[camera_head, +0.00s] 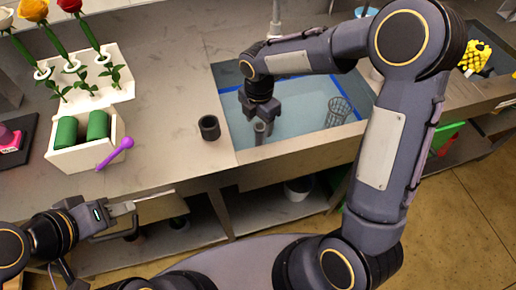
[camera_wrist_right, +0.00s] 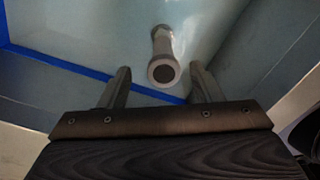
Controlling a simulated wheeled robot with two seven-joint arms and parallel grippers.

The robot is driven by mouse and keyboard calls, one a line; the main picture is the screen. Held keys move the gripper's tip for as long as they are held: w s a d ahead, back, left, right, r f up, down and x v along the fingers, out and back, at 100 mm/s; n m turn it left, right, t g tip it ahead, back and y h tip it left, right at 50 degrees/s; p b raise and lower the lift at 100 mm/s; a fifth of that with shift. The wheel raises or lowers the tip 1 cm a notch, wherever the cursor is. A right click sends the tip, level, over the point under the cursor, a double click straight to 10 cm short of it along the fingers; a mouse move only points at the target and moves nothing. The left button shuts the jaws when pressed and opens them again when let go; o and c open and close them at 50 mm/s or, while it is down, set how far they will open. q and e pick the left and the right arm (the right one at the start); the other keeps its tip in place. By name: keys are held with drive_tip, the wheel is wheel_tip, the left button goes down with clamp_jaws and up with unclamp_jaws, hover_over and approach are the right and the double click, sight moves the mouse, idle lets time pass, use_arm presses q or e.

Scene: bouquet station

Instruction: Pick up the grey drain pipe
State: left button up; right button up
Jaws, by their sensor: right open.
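The grey drain pipe (camera_head: 260,129) stands in the sink basin with its top opening towards my right gripper. In the right wrist view the pipe (camera_wrist_right: 161,48) shows a pale ring around a dark hole, centred between the fingers. My right gripper (camera_head: 261,115) is open above the pipe. Its fingers (camera_wrist_right: 162,84) lie to either side of the pipe's end in the picture, with gaps on both sides. My left gripper (camera_head: 128,218) is at the lower left, in front of the counter edge, with its fingers apart and nothing between them.
The sink (camera_head: 300,140) has a blue rim line and holds a wire basket (camera_head: 338,112). A dark cup (camera_head: 209,127) stands left of it. A white box with green blocks (camera_head: 87,158), a purple stick (camera_head: 116,152) and a flower rack (camera_head: 105,88) are further left.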

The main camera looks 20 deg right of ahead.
sight(260, 137)
drive_tip(key=f, duration=0.7)
drive_tip(key=shift+s+d, duration=0.1)
drive_tip(key=shift+s, duration=0.1)
clamp_jaws()
